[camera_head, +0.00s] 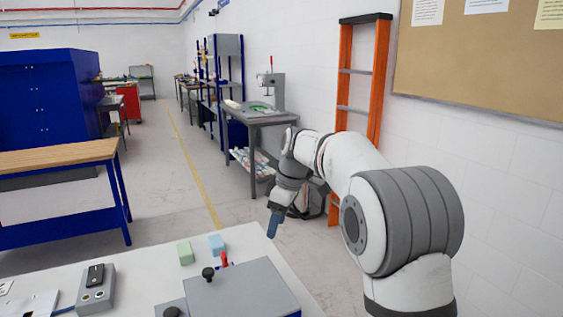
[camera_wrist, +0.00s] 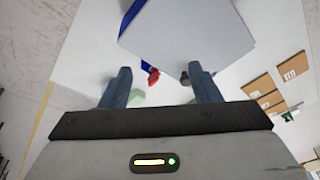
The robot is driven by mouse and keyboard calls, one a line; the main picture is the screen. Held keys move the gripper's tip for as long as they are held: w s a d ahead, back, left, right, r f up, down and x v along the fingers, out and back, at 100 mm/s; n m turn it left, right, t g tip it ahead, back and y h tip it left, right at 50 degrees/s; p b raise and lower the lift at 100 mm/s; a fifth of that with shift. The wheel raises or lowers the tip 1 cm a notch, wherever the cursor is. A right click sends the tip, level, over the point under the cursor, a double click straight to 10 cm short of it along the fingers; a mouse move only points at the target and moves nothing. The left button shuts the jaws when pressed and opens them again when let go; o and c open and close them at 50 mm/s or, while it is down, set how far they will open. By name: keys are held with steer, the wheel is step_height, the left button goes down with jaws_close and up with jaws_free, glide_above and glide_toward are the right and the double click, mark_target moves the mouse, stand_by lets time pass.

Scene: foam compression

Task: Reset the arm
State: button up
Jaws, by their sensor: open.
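My arm reaches out from the right in the head view, and my gripper (camera_head: 274,228) hangs pointing down near the table's far right corner. In the wrist view my gripper (camera_wrist: 162,78) has its two fingers wide apart with nothing held between them. A green foam block (camera_head: 186,253) and a blue foam block (camera_head: 217,244) lie side by side on the white table (camera_head: 150,262). The green block (camera_wrist: 136,98) also shows near the left finger in the wrist view. I cannot make out the blue block there.
A grey box-shaped device (camera_head: 242,292) with a red part (camera_head: 224,259) and a black knob stands on the table. A small control box (camera_head: 96,288) is at the left. An orange ladder (camera_head: 376,80) leans on the wall. Open floor lies beyond the table.

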steer(key=s+d+m+t+h, duration=0.1)
steer(key=s+d+m+t, duration=0.1)
steer(key=s+d+m, duration=0.75)
steer(key=s+d+f+m+h, duration=0.1)
steer(key=s+d+f+m, duration=0.1)
steer(key=s, duration=0.8)
steer(key=s+d+f+m, duration=0.3)
steer(key=s+d+f, duration=0.1)
steer(key=s, duration=0.7)
steer(key=shift+s+d+f+t+h, duration=0.2)
steer(key=shift+d+f+t+h, duration=0.1)
steer(key=shift+d+t+h, duration=0.15)
